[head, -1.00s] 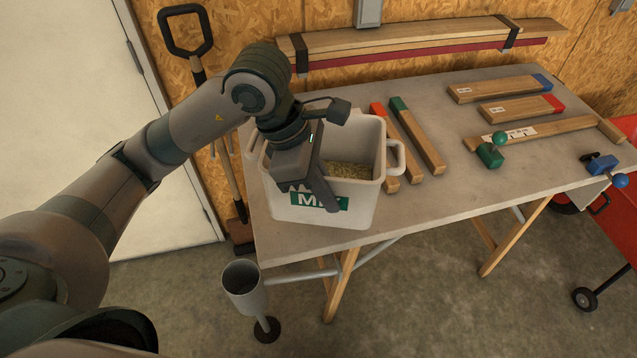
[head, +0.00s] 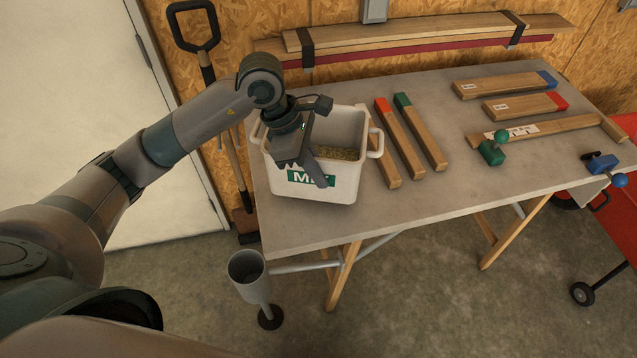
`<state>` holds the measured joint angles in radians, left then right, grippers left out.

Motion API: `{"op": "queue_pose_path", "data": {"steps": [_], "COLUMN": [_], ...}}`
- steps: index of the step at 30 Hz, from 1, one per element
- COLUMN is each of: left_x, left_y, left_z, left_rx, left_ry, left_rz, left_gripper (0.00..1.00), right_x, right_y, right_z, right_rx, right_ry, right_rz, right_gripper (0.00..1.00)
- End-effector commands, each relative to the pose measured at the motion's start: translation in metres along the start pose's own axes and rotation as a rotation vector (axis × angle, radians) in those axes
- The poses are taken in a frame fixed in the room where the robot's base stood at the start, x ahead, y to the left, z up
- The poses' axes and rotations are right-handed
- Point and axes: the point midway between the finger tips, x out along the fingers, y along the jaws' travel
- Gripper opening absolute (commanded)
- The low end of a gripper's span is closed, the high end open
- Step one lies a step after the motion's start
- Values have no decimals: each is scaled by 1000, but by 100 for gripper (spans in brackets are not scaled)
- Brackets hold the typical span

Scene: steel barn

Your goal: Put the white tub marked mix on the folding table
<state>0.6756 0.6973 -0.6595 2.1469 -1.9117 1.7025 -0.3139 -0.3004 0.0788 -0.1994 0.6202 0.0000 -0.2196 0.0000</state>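The white tub marked mix (head: 340,188) is upright over the left part of the folding table (head: 420,205), within its edges. It has a green label, side handles and a grainy tan fill. I cannot tell whether its base touches the tabletop or hangs just above it. My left gripper (head: 316,172) is at the tub's front wall, with a finger down outside beside the label, and appears shut on the rim. The gripper body hides part of the rim and label. My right gripper is not in view.
Wood bars with red (head: 390,145) and green (head: 420,132) ends lie just right of the tub. More bars and clamps (head: 492,150) are at the right. Long boards (head: 420,40) run along the back wall. A grey cup-topped stand (head: 250,275) is on the floor at front left.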

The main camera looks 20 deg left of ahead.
Motion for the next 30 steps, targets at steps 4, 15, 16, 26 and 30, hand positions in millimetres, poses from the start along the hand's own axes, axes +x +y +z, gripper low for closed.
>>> {"op": "queue_pose_path", "data": {"steps": [4,15,16,26,30], "left_x": [7,35,35,38,38], "left_y": [-1,0,0,0,-1], "left_z": [-2,-14,-14,-15,-16], "left_rx": [-2,1,1,1,0], "left_ry": [-1,-1,-1,-1,1], "left_rz": [-3,1,1,2,-1], "left_gripper": [0,0,0,0,22], "right_x": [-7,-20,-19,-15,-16], "right_y": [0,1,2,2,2], "right_z": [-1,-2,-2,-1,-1], "right_rx": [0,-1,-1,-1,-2], "right_ry": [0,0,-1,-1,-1], "right_rz": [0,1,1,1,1], "right_gripper": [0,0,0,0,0]}}
